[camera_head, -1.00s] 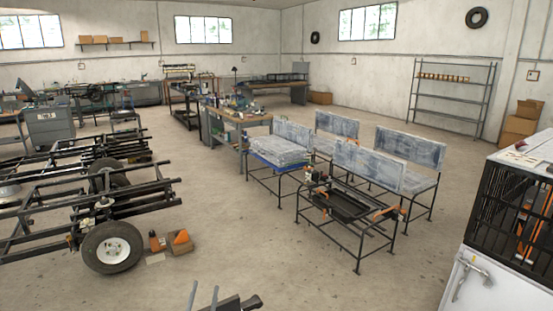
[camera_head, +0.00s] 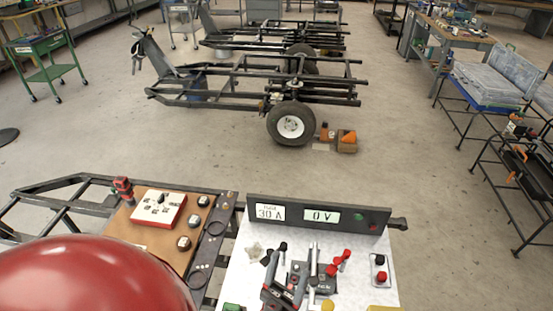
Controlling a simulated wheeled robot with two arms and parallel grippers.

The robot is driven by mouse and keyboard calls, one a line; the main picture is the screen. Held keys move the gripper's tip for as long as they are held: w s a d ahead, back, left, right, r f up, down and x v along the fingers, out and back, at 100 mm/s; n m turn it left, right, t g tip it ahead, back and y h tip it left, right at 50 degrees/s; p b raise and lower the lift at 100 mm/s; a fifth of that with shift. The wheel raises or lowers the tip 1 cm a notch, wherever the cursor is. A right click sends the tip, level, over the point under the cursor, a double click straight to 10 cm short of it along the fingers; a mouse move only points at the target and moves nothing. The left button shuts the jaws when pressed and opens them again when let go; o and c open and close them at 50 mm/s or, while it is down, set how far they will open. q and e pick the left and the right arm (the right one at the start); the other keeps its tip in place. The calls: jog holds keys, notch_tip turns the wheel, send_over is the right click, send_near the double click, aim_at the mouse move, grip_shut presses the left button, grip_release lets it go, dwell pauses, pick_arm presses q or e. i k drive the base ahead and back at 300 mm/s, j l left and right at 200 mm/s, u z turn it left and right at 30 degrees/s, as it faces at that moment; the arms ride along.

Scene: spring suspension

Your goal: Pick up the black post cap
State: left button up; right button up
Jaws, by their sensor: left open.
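A small round black cap (camera_head: 379,260) stands at the right of the white board (camera_head: 352,244), just behind a similar red cap (camera_head: 381,277). I take the black one to be the post cap. My left gripper (camera_head: 287,266) is at the bottom centre, over the same board, with its dark fingers apart and nothing seen between them. The black cap is to the right of it, clear of the fingers. My right gripper is not in view.
A red clamp (camera_head: 338,263) lies between the left gripper and the caps. A black meter panel (camera_head: 340,216) rises at the board's back edge. Wheeled frames (camera_head: 290,85) stand beyond open floor.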

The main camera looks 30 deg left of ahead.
aim_at(379, 260)
jog(key=u, duration=1)
jog(key=z, duration=1)
jog(key=u, duration=1.05)
jog(key=l+u, duration=0.4)
jog(key=l, duration=0.3)
jog(key=k+l+u, duration=0.15)
jog(key=l+u, duration=0.25)
jog(key=l, duration=0.3)
